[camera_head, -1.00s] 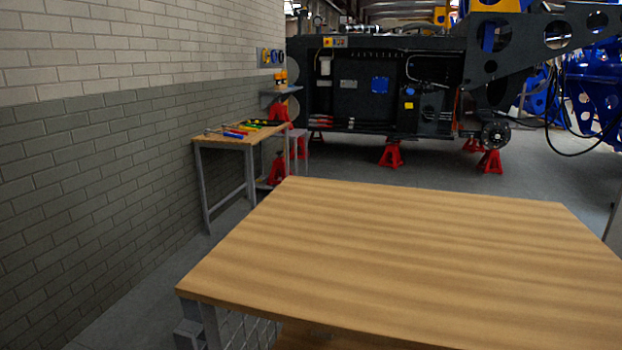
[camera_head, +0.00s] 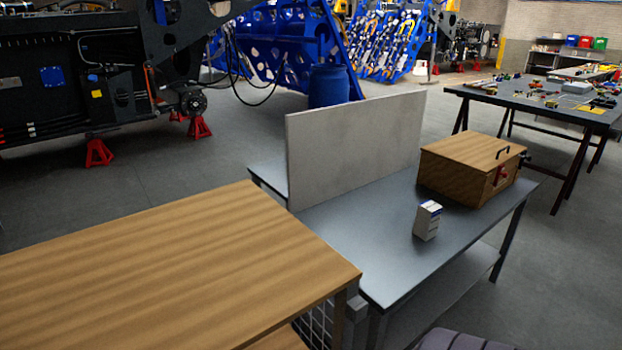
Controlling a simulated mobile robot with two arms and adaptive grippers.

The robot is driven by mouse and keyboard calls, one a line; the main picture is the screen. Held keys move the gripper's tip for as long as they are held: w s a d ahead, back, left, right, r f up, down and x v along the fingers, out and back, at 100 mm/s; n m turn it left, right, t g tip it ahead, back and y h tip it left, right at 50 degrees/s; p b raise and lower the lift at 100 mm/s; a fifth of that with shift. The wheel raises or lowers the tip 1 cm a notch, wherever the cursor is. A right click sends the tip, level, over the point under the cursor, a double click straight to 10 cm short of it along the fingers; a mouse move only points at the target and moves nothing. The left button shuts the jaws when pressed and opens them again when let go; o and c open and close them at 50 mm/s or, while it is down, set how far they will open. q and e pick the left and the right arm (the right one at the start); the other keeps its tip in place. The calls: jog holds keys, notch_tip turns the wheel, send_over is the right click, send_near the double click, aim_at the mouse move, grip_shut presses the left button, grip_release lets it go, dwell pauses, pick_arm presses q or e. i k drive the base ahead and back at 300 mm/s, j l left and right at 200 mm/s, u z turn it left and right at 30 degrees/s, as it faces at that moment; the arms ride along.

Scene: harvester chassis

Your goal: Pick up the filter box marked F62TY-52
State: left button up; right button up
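A small white box (camera_head: 427,221) with a blue marking stands upright on the dark grey table (camera_head: 371,262), in front of a wooden chest. Its print is too small to read, so I cannot tell whether it is marked F62TY-52. No other box like it shows. Neither of my grippers is in view.
A wooden chest (camera_head: 471,168) sits on the grey table, and a pale upright panel (camera_head: 357,148) stands at its back left. A bare wooden table (camera_head: 160,275) fills the lower left. A dark workbench (camera_head: 545,97) with several small parts stands at right. Floor is open behind the wooden table.

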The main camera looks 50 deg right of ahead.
aim_at(429, 214)
jog(key=z, duration=2.45)
jog(key=i+l, duration=0.25)
jog(key=l+z, duration=0.05)
